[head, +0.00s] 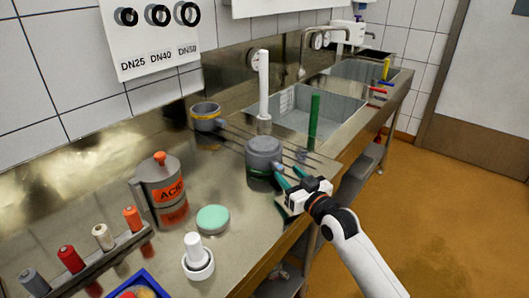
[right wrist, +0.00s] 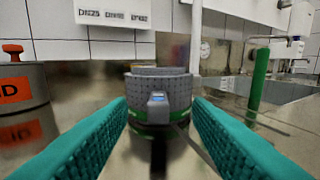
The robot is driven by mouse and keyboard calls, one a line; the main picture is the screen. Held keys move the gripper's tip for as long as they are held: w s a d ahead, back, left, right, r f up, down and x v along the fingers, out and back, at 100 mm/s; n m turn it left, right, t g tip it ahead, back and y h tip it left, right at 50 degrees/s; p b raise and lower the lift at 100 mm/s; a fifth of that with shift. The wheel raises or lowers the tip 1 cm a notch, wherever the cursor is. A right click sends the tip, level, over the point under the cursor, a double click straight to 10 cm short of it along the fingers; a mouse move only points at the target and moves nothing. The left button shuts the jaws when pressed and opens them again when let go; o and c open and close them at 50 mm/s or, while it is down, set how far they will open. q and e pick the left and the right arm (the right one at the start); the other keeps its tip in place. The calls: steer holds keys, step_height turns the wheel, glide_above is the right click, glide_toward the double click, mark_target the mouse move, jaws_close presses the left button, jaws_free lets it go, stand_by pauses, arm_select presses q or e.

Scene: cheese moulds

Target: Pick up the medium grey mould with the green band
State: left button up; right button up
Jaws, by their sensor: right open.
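The grey mould with the green band (head: 264,151) stands upright on the steel worktop (head: 240,196), right of the acid can. In the right wrist view the mould (right wrist: 158,88) is straight ahead, with perforated walls, a small clasp at the front and the green band low on it. My right gripper (head: 290,177) is open and empty. Its teal fingers point at the mould from the front right and spread to either side of it in the wrist view. I cannot tell whether they touch it. My left gripper is not in view.
A grey mould with a yellow band (head: 206,112) stands behind left. A white upright tube (head: 263,85) and a green post (head: 314,120) stand behind. An acid can (head: 160,180), a mint disc (head: 213,218) and a white plunger-like piece (head: 198,265) are left. A sink (head: 340,105) lies beyond.

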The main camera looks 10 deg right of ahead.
mark_target(282, 171)
steer(key=shift+w+a, duration=0.1)
steer(key=shift+w, duration=0.2)
steer(key=x, duration=0.2)
steer(key=f+x, duration=0.1)
steer(key=x, duration=0.1)
steer(key=shift+w+a, duration=0.2)
steer(key=shift+w, duration=0.1)
steer(key=shift+c, duration=0.9)
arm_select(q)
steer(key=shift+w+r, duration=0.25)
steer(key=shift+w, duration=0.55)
arm_select(e)
jaws_close()
